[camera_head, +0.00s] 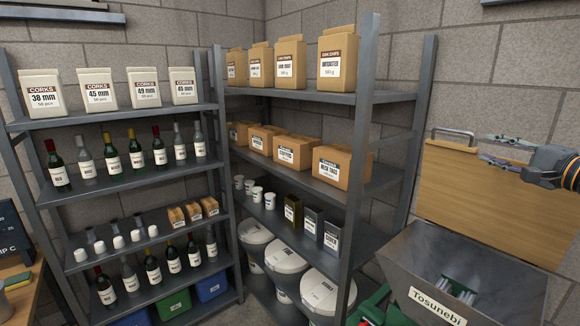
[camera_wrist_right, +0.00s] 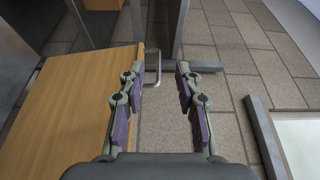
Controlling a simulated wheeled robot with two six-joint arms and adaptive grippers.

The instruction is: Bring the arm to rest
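My right gripper (camera_head: 492,150) comes in from the right edge in the head view, at the height of the wooden panel's top and in front of the stone wall. Its two fingers stand apart with nothing between them. In the right wrist view the gripper (camera_wrist_right: 160,80) is open and empty, with the floor and a metal handle showing beyond the fingers. My left gripper does not show in either view.
A wooden panel (camera_head: 470,205) with a metal handle (camera_head: 453,133) stands beside the gripper. A grey hopper (camera_head: 400,265) marked Tosunebi stands below. Shelves (camera_head: 130,178) of bottles, cork bags and boxes fill the left and middle. White buckets (camera_head: 288,262) stand low.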

